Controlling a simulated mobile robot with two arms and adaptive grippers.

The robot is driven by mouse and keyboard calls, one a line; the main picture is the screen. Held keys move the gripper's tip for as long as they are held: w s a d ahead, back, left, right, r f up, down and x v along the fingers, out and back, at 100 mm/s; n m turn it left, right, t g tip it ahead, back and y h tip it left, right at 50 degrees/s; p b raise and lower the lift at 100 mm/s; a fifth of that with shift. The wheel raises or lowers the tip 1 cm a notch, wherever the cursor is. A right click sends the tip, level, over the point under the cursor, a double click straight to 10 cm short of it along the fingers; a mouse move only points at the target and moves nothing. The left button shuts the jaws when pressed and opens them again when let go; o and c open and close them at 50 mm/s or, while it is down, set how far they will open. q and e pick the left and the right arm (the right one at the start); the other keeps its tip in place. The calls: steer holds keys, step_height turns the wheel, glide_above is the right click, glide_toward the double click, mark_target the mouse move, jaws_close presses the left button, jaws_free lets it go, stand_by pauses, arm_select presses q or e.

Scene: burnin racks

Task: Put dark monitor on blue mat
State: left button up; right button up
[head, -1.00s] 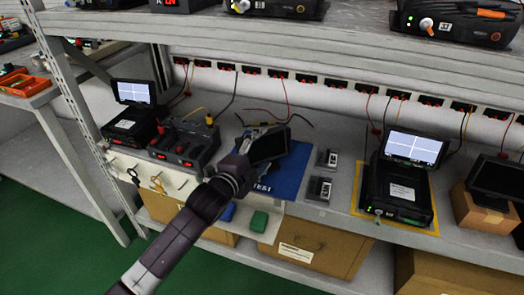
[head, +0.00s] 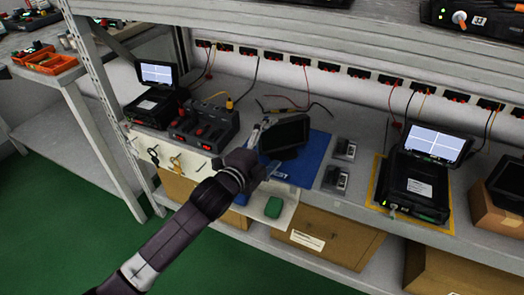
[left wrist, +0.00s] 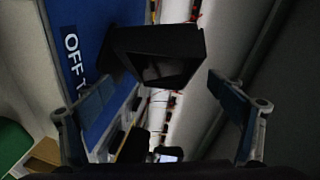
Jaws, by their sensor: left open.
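The dark monitor (head: 288,133) stands with its blank screen slightly tilted on the blue mat (head: 311,158); its base is partly hidden by my gripper. In the left wrist view, the monitor (left wrist: 160,45) is beyond the fingertips, beside the lettered mat (left wrist: 82,30). My left gripper (head: 264,152) is in front of and left of the monitor. Its two fingers (left wrist: 160,88) are spread wide with nothing between them. I cannot tell from the head view whether a finger touches the monitor. My right gripper is not in view.
Two small dark modules (head: 340,165) lie right of the mat. A lit-screen unit (head: 415,185) stands on a yellow-edged area; another dark monitor (head: 507,182) sits on a cardboard box. A charger-like block (head: 206,125) is at left. The upper shelf (head: 300,30) overhangs the bench.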

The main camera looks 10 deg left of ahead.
arm_select(q)
steer(key=v, duration=0.7)
steer(key=shift+s+r+p, duration=0.15)
steer(key=shift+s+p, duration=0.15)
steer(key=shift+p, duration=0.1)
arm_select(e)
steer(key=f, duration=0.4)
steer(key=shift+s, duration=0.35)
arm_select(q)
steer(key=shift+a, duration=0.2)
